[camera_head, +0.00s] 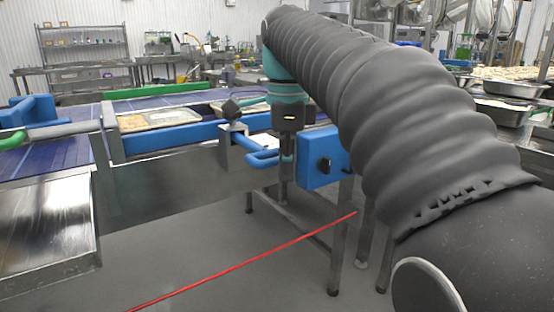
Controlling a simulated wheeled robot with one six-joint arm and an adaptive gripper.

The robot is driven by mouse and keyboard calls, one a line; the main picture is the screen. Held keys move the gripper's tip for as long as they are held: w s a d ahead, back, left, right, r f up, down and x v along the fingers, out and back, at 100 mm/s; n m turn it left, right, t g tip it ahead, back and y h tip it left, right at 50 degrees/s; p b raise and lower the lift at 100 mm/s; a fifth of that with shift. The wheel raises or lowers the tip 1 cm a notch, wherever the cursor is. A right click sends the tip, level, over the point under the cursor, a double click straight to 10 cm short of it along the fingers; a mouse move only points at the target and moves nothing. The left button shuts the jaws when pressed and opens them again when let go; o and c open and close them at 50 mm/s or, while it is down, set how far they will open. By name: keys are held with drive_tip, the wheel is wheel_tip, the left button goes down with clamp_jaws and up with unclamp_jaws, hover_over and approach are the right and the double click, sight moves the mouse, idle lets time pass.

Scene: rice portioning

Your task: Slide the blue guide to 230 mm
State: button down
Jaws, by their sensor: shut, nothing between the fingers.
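A blue rounded bar (262,157) with a bent end juts out at the near edge of the conveyor, beside a grey block with a dark knob (231,109). It looks like the blue guide, but I cannot tell for sure. My gripper (287,152) points down under the teal wrist, close to the bar's right end. It is shut with nothing in it. I cannot tell whether it touches the bar. No scale or 230 mm mark can be read.
A blue box with a black switch (324,165) stands just right of my gripper. Food trays (150,127) sit on the conveyor behind a blue side rail (165,139). A red line (245,262) crosses the open grey floor. A metal table (45,225) stands at left.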

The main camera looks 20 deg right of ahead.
drive_tip(key=shift+w+a+p, duration=0.2)
drive_tip(key=shift+w+p, duration=0.25)
drive_tip(key=shift+w, duration=0.15)
idle(0.7)
drive_tip(key=s, duration=0.1)
drive_tip(key=s+d, duration=0.1)
drive_tip(key=s, duration=0.1)
drive_tip(key=shift+s, duration=0.2)
idle(0.7)
wheel_tip(320, 180, up, 9)
drive_tip(key=p, duration=0.4)
idle(1.0)
